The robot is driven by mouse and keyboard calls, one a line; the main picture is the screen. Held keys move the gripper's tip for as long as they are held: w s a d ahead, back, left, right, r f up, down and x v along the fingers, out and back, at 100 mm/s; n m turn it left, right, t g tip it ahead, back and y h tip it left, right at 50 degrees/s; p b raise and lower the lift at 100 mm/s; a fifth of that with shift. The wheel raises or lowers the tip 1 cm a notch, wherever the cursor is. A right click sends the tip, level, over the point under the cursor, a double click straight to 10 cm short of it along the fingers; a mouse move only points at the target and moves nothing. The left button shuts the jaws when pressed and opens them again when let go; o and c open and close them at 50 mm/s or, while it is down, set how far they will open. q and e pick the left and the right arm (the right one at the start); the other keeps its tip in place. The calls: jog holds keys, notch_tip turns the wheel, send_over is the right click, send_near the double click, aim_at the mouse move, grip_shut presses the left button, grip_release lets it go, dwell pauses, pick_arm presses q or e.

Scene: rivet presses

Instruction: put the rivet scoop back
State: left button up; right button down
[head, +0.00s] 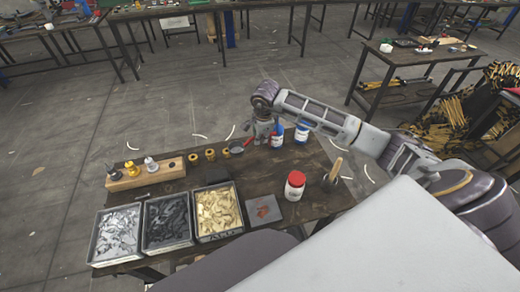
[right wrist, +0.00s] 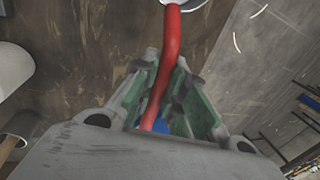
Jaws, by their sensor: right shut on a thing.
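My right gripper (head: 264,135) reaches over the far edge of the workbench (head: 290,212), pointing down. In the right wrist view the gripper (right wrist: 165,95) is shut on the red handle of the rivet scoop (right wrist: 171,50). The handle runs up the picture to a pale metal end that is partly cut off. In the head view the scoop's small dark bowl (head: 237,149) shows left of the gripper, close over the bench; I cannot tell if it touches. My left gripper is not in view.
Bins of silver (head: 118,235), black (head: 167,222) and brass rivets (head: 218,212) line the front left. A wooden tool block (head: 145,176) stands behind them. Blue-and-white containers (head: 277,135) (head: 301,134) stand beside the gripper. A red-lidded jar (head: 295,186) and wooden-handled tool (head: 333,172) stand right.

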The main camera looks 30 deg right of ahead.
jog(key=shift+f, duration=0.5)
jog(key=shift+s+b+x, duration=0.15)
jog(key=shift+b+x, duration=0.35)
jog(key=shift+x, duration=0.25)
jog(key=shift+s+b+x, duration=0.2)
jog(key=shift+b+x, duration=0.3)
jog(key=shift+x, duration=0.25)
jog(key=shift+a+f, duration=0.1)
jog(key=shift+f, duration=0.4)
jog(key=shift+f+b, duration=0.3)
jog(key=shift+f, duration=0.1)
jog(key=c, duration=1.6)
grip_release()
jog(key=shift+o, duration=0.6)
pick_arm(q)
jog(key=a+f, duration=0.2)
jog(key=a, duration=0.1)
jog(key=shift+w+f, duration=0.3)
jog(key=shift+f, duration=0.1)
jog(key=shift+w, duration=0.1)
